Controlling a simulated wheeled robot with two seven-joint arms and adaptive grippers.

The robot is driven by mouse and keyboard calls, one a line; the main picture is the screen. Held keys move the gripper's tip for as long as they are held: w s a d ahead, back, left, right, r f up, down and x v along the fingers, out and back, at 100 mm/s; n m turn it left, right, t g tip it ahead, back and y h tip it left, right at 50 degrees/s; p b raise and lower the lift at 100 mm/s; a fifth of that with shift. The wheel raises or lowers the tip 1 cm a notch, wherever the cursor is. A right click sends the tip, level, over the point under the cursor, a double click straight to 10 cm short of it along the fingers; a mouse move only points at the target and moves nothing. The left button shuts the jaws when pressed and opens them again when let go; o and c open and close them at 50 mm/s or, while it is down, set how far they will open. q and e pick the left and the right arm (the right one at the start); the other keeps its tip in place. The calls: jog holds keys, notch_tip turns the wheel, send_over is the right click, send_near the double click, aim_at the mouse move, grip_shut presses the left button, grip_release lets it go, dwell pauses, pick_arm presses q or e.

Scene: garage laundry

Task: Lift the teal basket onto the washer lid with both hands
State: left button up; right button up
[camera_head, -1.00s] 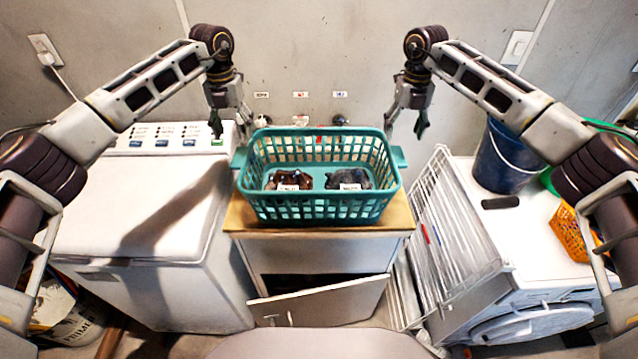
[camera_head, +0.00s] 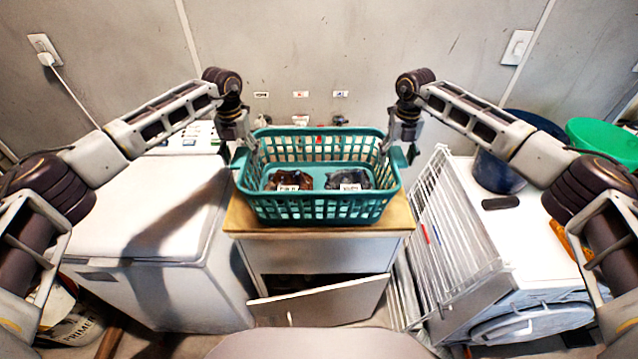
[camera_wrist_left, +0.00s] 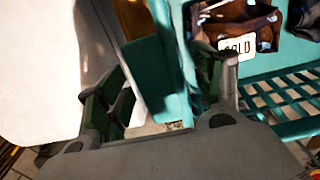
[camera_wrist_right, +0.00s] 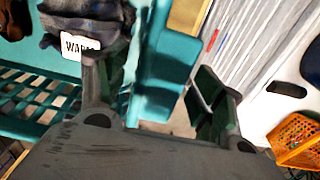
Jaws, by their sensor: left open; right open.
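The teal basket (camera_head: 318,213) stands upright on a wooden-topped cabinet (camera_head: 234,218) in the head view. It holds a brown bundle (camera_head: 289,179) and a dark grey bundle (camera_head: 348,178), each with a white tag. My left gripper (camera_head: 242,150) is open at the basket's left handle; in the left wrist view its fingers (camera_wrist_left: 160,92) stand on either side of the handle. My right gripper (camera_head: 402,150) is open at the right handle, with its fingers (camera_wrist_right: 160,95) on either side of it. Contact cannot be told. The washer's white lid (camera_head: 110,190) is at the left, bare.
A white drying rack (camera_head: 445,240) stands close right of the cabinet. Right of it a white front-loading machine (camera_head: 535,250) bears a blue bucket (camera_head: 497,172), a green basin (camera_head: 605,145) and an orange basket (camera_wrist_right: 298,140). The cabinet door (camera_head: 320,303) hangs open in front.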

pick_arm(q)
grip_shut()
pick_arm(e)
jog(key=c, duration=1.5)
